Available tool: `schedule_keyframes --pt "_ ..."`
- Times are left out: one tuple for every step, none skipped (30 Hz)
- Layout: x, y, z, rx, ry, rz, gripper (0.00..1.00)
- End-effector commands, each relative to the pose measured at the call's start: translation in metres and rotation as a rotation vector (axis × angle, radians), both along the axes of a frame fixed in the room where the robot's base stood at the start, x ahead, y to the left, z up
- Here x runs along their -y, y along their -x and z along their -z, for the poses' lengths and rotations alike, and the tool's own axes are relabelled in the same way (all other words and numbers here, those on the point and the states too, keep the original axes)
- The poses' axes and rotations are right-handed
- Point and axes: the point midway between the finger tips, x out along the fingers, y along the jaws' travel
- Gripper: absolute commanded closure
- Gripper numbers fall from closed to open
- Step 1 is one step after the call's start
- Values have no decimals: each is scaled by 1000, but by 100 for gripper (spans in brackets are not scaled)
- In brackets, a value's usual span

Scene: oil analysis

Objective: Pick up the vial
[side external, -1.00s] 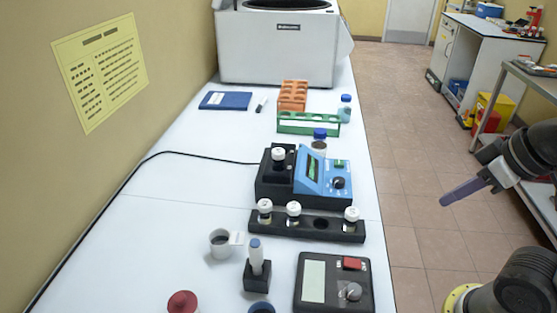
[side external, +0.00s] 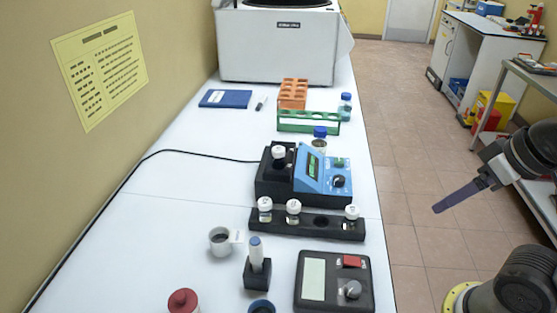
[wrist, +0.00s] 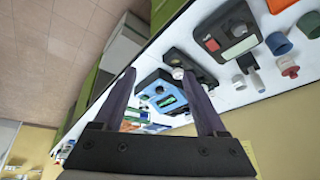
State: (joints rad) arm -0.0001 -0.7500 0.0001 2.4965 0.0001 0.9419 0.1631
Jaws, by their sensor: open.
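Three white-capped glass vials, a left one (side external: 265,212), a middle one (side external: 293,214) and a right one (side external: 352,219), stand upright in a black rack (side external: 285,230). One rack hole is empty. Another white-capped vial (side external: 278,155) sits in the black holder on the left of a blue meter (side external: 320,175). My gripper (side external: 436,210) is to the right of the bench, over the floor, well apart from the vials. Its purple fingers are open and empty in the wrist view (wrist: 160,74), with the blue meter (wrist: 158,93) showing between them.
A black meter with a red button (side external: 352,288), a pen-like tool in a stand (side external: 257,265) and a small cup (side external: 220,242) stand in front of the rack. Behind are green (side external: 308,122) and orange (side external: 293,95) racks and a blue-capped bottle (side external: 320,140). The bench's left side is mostly clear.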

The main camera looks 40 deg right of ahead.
Motion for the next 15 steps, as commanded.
schedule_keyframes --pt "0 0 -8 0 -31 64 26" --pt "0 -1 -15 3 -54 109 26" --pt "0 -4 -27 10 -84 172 26" --pt "0 -6 -36 10 -109 221 26" --pt "0 -10 -45 9 -132 268 26" --pt "0 -16 -59 5 -164 335 26" --pt "-1 -21 -69 0 -188 383 26" --pt "-1 -26 -79 -4 -211 430 26" --pt "-2 -35 -92 -12 -240 494 26" --pt "-2 -41 -101 -19 -262 540 26" --pt "-3 -48 -111 -26 -283 587 26" --pt "-4 -59 -123 -38 -309 649 26" --pt "-5 -67 -132 -48 -328 698 26" --pt "-5 -76 -140 -57 -346 745 26" --pt "-7 -88 -151 -70 -369 808 26"
